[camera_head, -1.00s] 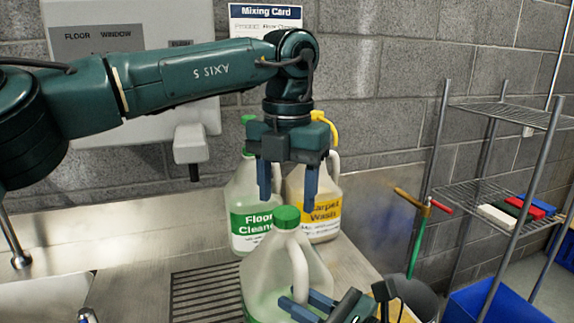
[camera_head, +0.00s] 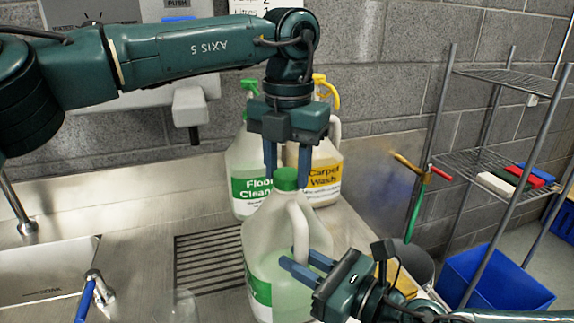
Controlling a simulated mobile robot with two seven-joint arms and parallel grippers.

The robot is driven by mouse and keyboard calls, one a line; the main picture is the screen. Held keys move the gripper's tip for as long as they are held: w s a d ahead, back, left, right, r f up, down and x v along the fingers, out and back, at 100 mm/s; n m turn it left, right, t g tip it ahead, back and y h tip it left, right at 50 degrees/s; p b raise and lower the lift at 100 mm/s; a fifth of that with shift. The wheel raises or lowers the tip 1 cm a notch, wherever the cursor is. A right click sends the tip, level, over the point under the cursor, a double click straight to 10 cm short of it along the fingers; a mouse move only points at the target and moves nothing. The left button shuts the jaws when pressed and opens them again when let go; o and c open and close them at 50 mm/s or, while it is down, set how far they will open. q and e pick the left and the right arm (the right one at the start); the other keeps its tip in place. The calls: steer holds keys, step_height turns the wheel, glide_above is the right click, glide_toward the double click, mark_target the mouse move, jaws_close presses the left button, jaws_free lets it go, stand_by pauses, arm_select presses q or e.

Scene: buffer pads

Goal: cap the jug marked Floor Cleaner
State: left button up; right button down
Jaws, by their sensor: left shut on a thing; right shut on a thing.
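A translucent jug (camera_head: 262,228) with pale green liquid stands at the front of the steel counter. Its green-edged label is mostly turned away and I cannot read it. A green cap (camera_head: 287,179) sits at the top of its neck; I cannot tell whether it is threaded on. My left gripper (camera_head: 287,180) points down from above, its blue fingers closed on the cap. My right gripper (camera_head: 305,264) comes from the lower right and is shut on the jug near the foot of its handle. Behind stands a jug labelled Floor Cleaner (camera_head: 247,188) with a green pump top.
A Carpet Wash jug (camera_head: 322,180) with a yellow pump stands beside the rear Floor Cleaner jug. A sink (camera_head: 45,272) and tap are at left, with a drain grate (camera_head: 205,262) between. A wire shelf (camera_head: 490,165) and blue bin (camera_head: 500,280) are at right.

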arm_select(q)
steer(key=shift+c, duration=1.1)
steer(key=o, duration=1.1)
steer(key=shift+o, duration=0.2)
step_height(320, 180, up, 12)
steer(key=shift+d, duration=0.1)
arm_select(e)
steer(key=c, duration=1.2)
jaws_free()
